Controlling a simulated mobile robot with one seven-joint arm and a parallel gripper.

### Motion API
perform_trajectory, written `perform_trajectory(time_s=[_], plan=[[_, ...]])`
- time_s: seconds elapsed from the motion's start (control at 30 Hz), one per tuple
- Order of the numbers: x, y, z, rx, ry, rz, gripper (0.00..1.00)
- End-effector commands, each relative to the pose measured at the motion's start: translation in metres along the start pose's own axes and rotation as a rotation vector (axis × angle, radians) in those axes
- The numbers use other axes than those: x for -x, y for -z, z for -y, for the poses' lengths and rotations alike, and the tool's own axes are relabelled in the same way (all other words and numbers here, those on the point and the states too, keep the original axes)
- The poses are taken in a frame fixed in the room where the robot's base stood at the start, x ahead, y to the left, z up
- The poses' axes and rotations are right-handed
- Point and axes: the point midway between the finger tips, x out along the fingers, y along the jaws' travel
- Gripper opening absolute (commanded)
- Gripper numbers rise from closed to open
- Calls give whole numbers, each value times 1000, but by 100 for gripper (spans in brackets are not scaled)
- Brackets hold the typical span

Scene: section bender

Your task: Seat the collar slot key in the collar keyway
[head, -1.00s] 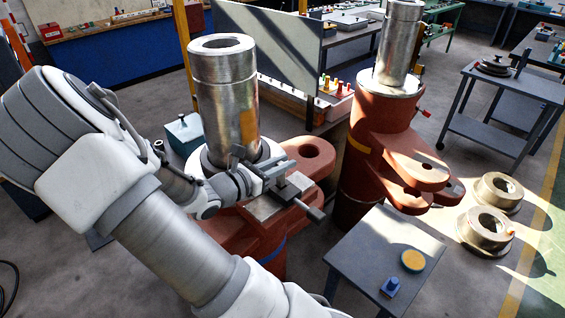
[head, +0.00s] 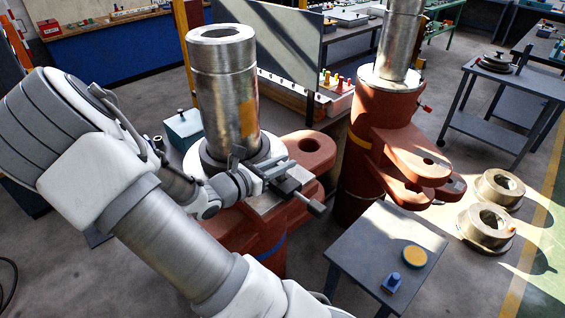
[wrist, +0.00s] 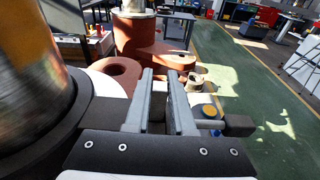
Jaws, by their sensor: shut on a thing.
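My gripper (head: 275,171) is shut on a dark grey piece with a stub handle (head: 316,207), seemingly the collar slot key. It lies crosswise at the jaws, over or on a grey flat area of the red-brown body (head: 255,232). In the wrist view the fingers (wrist: 160,100) are close together, and a dark block end (wrist: 238,125) shows to their right. A dark ring, apparently the collar (head: 206,155), surrounds the base of the silver cylinder (head: 222,85) left of the gripper. The keyway is hidden, so I cannot tell whether the key is in it.
A second red-brown column (head: 370,130) with a silver cylinder stands behind right. A small grey table (head: 360,245) at front right holds a yellow disc (head: 415,257) and a blue piece (head: 391,283). Two metal rings (head: 487,226) lie on the floor. My forearm fills the left.

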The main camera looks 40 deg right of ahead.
Motion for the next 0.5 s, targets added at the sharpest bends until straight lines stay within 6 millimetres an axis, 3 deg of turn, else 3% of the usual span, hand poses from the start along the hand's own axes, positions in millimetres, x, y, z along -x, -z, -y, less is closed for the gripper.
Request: perform_trajectory(time_s=[0.5], plan=[[-2, 14, 0, 0, 0, 1, 0]])
